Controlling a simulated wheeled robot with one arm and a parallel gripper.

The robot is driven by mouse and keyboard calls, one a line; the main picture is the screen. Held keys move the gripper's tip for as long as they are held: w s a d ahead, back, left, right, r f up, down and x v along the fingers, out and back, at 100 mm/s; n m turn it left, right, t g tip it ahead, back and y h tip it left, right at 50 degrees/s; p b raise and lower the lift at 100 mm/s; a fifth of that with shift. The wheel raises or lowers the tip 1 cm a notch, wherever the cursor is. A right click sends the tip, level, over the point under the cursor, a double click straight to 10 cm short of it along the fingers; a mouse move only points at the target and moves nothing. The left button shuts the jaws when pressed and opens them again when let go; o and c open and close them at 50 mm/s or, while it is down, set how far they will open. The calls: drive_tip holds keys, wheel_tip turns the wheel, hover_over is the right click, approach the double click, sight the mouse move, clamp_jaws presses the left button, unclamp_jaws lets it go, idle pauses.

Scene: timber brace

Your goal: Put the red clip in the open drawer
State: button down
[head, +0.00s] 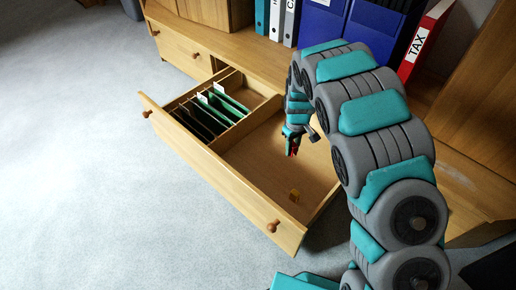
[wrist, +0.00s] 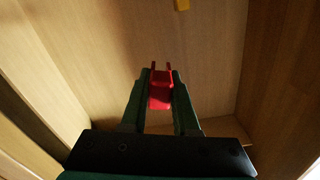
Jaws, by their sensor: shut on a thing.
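The red clip (wrist: 161,92) is between the fingers of my gripper (wrist: 160,84) in the wrist view, and the fingers are shut on it. In the head view the clip (head: 293,148) shows as a small red spot at the tips of my gripper (head: 294,142). The open drawer (head: 206,171) is light wood with round knobs. My gripper is over its large right compartment, pointing down. I cannot tell exactly how far the clip is above the drawer floor.
The left compartment holds several hanging files (head: 213,107). Binders (head: 322,25) stand on the cabinet behind. Grey carpet (head: 75,150) is clear at left.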

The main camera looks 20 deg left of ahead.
sight(266, 179)
drive_tip(key=s+a+f+n+b, duration=0.1)
drive_tip(key=s+a+f+n, duration=0.25)
drive_tip(key=a+f, duration=0.35)
drive_tip(key=f, duration=0.6)
drive_tip(key=a+f, duration=0.1)
drive_tip(key=f, duration=0.2)
drive_tip(key=shift+s+f+b, duration=0.1)
drive_tip(key=shift+f+b, duration=0.1)
drive_tip(key=shift+b, duration=0.2)
drive_tip(key=shift+f, duration=0.15)
drive_tip(key=c, duration=0.7)
unclamp_jaws()
wheel_tip(266, 179, up, 12)
drive_tip(key=shift+r+p, duration=0.15)
drive_tip(key=shift+p, duration=0.25)
drive_tip(key=shift+d+r, duration=0.1)
